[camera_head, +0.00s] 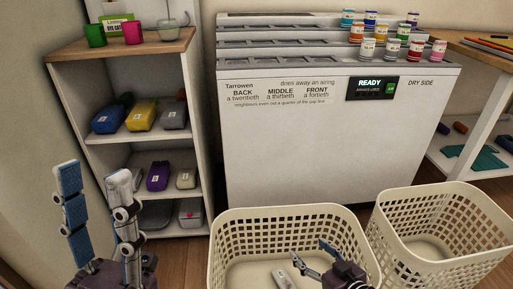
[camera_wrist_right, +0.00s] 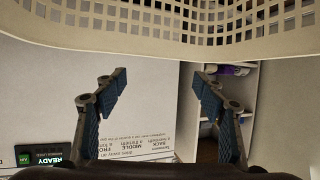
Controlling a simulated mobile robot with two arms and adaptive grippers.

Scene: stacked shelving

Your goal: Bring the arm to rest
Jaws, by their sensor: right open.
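My left gripper (camera_head: 96,172) stands upright at the lower left of the head view, in front of the left shelf unit. Its two fingers are apart and nothing is between them. My right gripper (camera_head: 308,258) is at the bottom of the head view, over the near cream basket (camera_head: 345,222). In the right wrist view the two fingers of the right gripper (camera_wrist_right: 160,92) are wide apart with nothing between them. The view is upside down, with a basket rim (camera_wrist_right: 160,48) across the top.
Behind is a white cabinet (camera_head: 300,150) with a READY display (camera_head: 370,88) and several jars on top. Shelves (camera_head: 118,52) with cups and pouches stand left.

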